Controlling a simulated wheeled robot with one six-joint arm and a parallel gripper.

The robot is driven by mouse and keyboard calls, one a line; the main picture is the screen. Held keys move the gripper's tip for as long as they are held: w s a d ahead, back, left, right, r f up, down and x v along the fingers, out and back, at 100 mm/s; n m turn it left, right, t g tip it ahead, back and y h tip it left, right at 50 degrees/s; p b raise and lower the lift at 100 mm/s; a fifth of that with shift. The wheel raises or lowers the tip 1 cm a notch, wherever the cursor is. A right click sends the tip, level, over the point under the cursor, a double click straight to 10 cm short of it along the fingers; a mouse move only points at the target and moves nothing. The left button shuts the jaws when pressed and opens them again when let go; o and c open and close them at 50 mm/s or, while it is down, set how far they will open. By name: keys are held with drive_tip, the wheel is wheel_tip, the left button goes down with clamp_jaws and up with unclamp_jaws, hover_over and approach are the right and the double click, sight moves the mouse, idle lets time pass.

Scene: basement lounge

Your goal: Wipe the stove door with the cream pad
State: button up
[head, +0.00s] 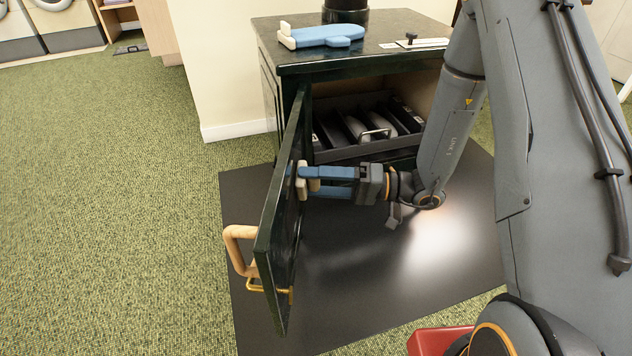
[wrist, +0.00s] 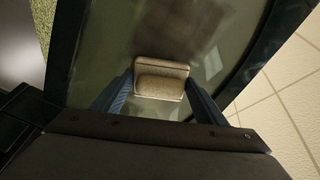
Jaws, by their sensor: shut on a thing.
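The dark green stove (head: 360,62) stands with its door (head: 282,215) swung wide open toward me. My gripper (head: 308,182) is shut on the cream pad (head: 301,178), which is at the inner face of the door. In the wrist view the pad (wrist: 161,78) sits between the blue fingers, in front of the door's glass pane (wrist: 112,40). It looks close to or touching the glass; I cannot tell which. A brownish smudge (wrist: 190,22) shows on the glass beyond the pad.
A wooden handle (head: 232,245) projects from the door's outer side. A blue, cream-ended object (head: 325,36) lies on the stove top beside the black flue (head: 345,10). A dark tray (head: 365,135) sits inside the stove. A black floor mat (head: 370,290) lies below; green carpet is clear at left.

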sight(286, 230)
drive_tip(key=shift+a, duration=0.15)
drive_tip(key=shift+s+a+p, duration=0.1)
drive_tip(key=shift+s+p, duration=0.7)
drive_tip(key=shift+s, duration=0.9)
drive_tip(key=shift+s+a+p, duration=0.25)
drive_tip(key=shift+s+p, duration=0.5)
drive_tip(key=shift+s, duration=1)
drive_tip(key=shift+s+a+p, duration=0.2)
drive_tip(key=shift+s+p, duration=0.5)
drive_tip(key=shift+s, duration=1)
drive_tip(key=shift+s+a+p, duration=0.25)
drive_tip(key=shift+s+p, duration=0.5)
drive_tip(key=shift+s, duration=1)
